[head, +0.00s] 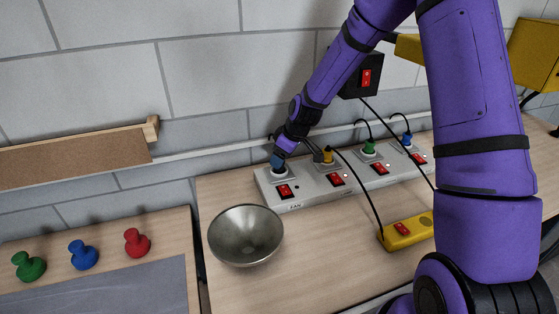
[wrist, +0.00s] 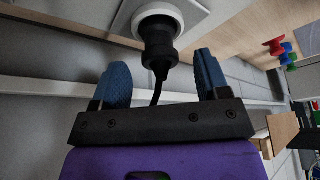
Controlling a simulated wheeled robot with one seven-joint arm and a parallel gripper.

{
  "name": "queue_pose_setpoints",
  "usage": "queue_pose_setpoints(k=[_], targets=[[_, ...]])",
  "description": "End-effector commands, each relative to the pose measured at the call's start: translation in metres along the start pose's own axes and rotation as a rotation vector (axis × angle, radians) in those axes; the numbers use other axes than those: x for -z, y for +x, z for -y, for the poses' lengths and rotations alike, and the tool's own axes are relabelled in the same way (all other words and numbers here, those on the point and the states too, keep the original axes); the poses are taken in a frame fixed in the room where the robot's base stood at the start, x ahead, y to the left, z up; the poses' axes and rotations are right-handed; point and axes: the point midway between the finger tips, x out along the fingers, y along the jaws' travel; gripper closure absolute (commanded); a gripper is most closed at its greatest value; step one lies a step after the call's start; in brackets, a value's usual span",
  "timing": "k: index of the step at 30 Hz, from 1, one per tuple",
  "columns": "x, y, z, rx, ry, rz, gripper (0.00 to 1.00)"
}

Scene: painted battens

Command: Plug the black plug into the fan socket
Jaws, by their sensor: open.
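The black plug (wrist: 159,47) shows in the wrist view with its front end inside the round white ring of a socket (wrist: 176,12); how deep it sits I cannot tell. Its black cable runs back between my fingers. My gripper (wrist: 164,78) is open, with one blue fingertip on each side, apart from the plug and just behind it. In the head view my gripper (head: 279,159) is right above the leftmost socket (head: 280,172) of the grey power strip, the one labelled FAN, and hides the plug there.
The grey strip (head: 320,192) has red switches and other sockets with yellow, green and blue plugs (head: 406,139). A metal bowl (head: 246,235) stands in front of it. A yellow switch block (head: 405,231) lies to the right. Green, blue and red knobs (head: 136,242) stand at left.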

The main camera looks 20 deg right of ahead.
Motion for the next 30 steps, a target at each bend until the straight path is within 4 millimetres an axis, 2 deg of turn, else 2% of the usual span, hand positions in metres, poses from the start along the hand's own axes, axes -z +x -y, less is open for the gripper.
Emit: queue_pose_setpoints(k=[6, 13, 18, 30], targets=[[0.001, -0.043, -0.001, -0.004, 0.001, -0.003, 0.31], [0.000, -0.073, -0.001, -0.002, 0.000, -0.001, 0.31], [0.000, -0.082, 0.000, 0.000, 0.000, 0.001, 0.31], [0.000, -0.082, 0.000, 0.000, -0.001, 0.000, 0.31]])
